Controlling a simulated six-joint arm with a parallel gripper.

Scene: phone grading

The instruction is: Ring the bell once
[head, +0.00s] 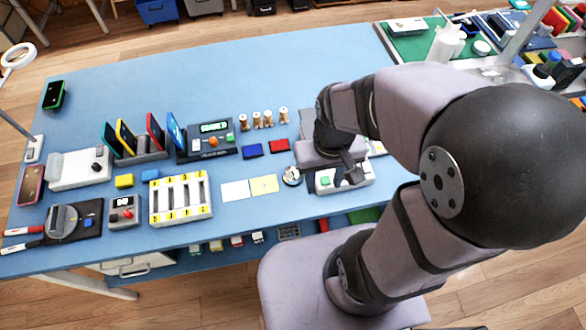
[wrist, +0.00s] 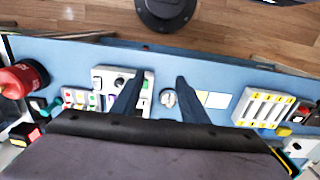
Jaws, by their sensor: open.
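A small round silver-and-dark object (head: 292,176), which looks like the bell, sits on the blue table near its front edge, left of my gripper. In the wrist view the round piece (wrist: 168,99) shows between my two fingers, nearer the right one. My gripper (head: 346,172) is open and empty, pointing down over a white box with a green button (head: 326,181). In the wrist view my gripper (wrist: 157,78) has its fingers spread, the left one across that white box. Its height above the table is hard to tell.
White and yellow cards (head: 235,190) lie left of the round object. Blue and red pads (head: 252,151) and several wooden pegs (head: 256,119) stand behind it. A slotted white-and-yellow rack (head: 181,198) is farther left. The back middle of the table (head: 240,75) is clear.

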